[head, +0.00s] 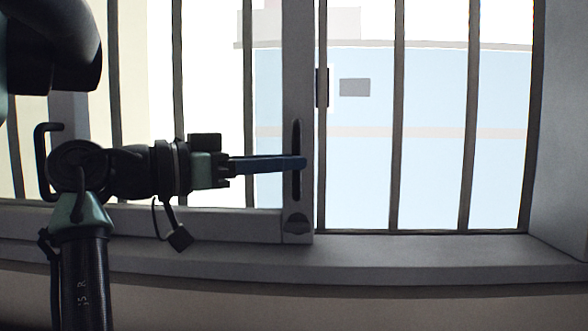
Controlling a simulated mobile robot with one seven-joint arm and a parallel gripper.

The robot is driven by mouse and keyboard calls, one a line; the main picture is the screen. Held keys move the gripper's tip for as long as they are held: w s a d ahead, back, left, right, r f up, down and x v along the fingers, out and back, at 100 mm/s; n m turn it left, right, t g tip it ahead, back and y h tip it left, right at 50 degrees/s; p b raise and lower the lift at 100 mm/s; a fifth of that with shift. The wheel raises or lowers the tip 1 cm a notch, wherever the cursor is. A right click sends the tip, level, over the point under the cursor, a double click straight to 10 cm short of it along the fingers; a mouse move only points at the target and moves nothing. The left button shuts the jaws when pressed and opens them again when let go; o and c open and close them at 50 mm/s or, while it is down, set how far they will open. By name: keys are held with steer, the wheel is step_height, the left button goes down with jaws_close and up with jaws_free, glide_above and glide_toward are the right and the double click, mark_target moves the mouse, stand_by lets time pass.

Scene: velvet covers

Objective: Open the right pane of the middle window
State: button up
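The window fills most of the head view. A grey sliding pane's upright stile (297,205) stands near the middle, with a dark upright slot-like grip (297,130) in it. My gripper (300,163) reaches in from the left, level, with its dark blue fingers pointing right.
Dark upright bars (397,120) stand across the window. A grey sill (400,262) runs along the bottom, and a grey side frame (565,120) stands at the right. A small dark fitting (322,88) sits beside the stile. My arm covers part of the left side.

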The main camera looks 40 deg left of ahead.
steer(key=b+v, duration=0.3)
steer(key=v, duration=0.7)
steer(key=shift+s+a, duration=0.25)
steer(key=shift+s, duration=0.1)
